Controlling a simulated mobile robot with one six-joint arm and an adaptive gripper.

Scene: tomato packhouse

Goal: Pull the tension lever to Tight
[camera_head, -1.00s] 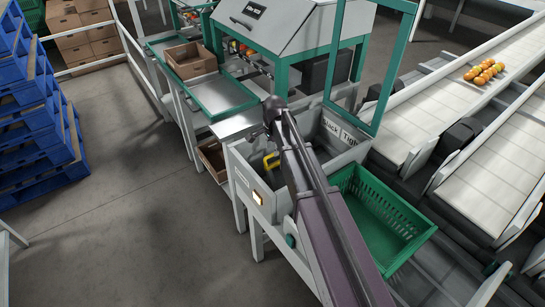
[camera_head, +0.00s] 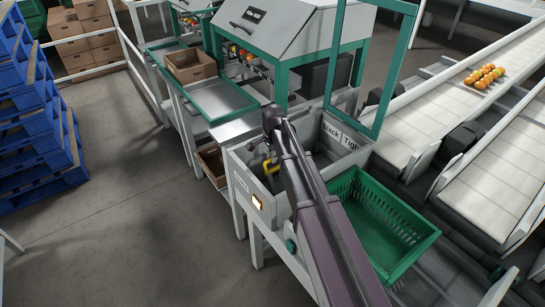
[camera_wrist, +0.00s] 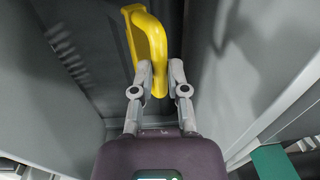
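The yellow tension lever handle (camera_head: 270,166) shows in the head view inside the grey open-topped housing (camera_head: 245,182), left of my arm. In the wrist view the bent yellow handle (camera_wrist: 152,40) runs down between the two fingers of my gripper (camera_wrist: 161,75). The fingers lie close against both sides of its lower end, and my gripper appears shut on it. My arm hides my fingers and part of the housing in the head view. The label reading Slack and Tight (camera_head: 346,136) is on the housing's far right rim, with Tight to the right of Slack.
A green crate (camera_head: 428,234) stands right of my arm. Conveyor belts (camera_head: 440,112) with tomatoes (camera_head: 485,76) run along the right. A green-framed table (camera_head: 240,112) with a cardboard box (camera_head: 190,66) is behind. Blue pallets (camera_head: 40,150) stand at left, with clear floor between.

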